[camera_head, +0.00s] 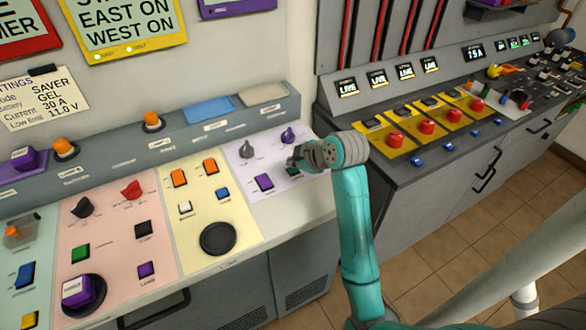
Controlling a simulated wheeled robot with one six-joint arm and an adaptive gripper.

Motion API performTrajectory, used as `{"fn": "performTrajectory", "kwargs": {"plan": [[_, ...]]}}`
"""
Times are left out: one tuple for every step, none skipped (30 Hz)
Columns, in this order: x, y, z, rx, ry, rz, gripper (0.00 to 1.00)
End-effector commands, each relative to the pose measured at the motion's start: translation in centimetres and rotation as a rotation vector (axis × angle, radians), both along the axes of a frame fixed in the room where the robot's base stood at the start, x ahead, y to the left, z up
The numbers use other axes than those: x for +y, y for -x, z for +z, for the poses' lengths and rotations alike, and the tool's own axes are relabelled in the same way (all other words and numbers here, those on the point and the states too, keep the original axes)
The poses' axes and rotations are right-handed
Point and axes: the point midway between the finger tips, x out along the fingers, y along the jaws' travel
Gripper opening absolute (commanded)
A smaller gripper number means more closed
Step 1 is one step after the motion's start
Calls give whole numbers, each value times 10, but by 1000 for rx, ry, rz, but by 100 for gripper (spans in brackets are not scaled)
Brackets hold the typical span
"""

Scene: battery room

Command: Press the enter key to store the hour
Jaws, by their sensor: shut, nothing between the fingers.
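My gripper (294,161) is shut and empty, over the pale lilac panel (245,160) at the right end of the near console. A small dark green key (293,173) shows just below the fingertips; I cannot tell whether they touch it. A purple square key (263,182) sits to its left, clear of the gripper. A grey knob (246,149) and a purple knob (288,136) stand behind these keys. The labels on this panel are too small to read, so I cannot tell which key is enter. Part of the panel's right side is hidden by my gripper.
Left of it are a yellow panel (193,247) with orange, white and blue keys and a black round pad (217,239), then a pink panel (112,215). A second console (395,170) with red knobs stands right. White counter (300,205) is bare in front of my gripper.

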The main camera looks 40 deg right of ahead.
Motion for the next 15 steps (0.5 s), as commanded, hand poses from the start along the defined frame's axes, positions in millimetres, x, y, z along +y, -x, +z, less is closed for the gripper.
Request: {"fn": "performTrajectory", "kwargs": {"plan": [[0, 0, 3, -1, 0, 0, 0], [0, 0, 3, -1, 1, 1, 0], [0, 0, 4, -1, 0, 0, 0], [0, 0, 4, -1, 0, 0, 0], [0, 0, 5, -1, 0, 0, 0], [0, 0, 5, -1, 0, 0, 0], [0, 0, 4, -1, 0, 0, 0], [0, 0, 4, -1, 1, 1, 0], [0, 0, 4, -1, 1, 1, 0], [0, 0, 4, -1, 1, 1, 0], [0, 0, 4, -1, 1, 1, 0], [0, 0, 5, -1, 1, 1, 0], [0, 0, 6, -2, 1, 0, 0], [0, 0, 8, -2, 1, 0, 0], [0, -1, 11, -3, 2, 1, 0]]}}
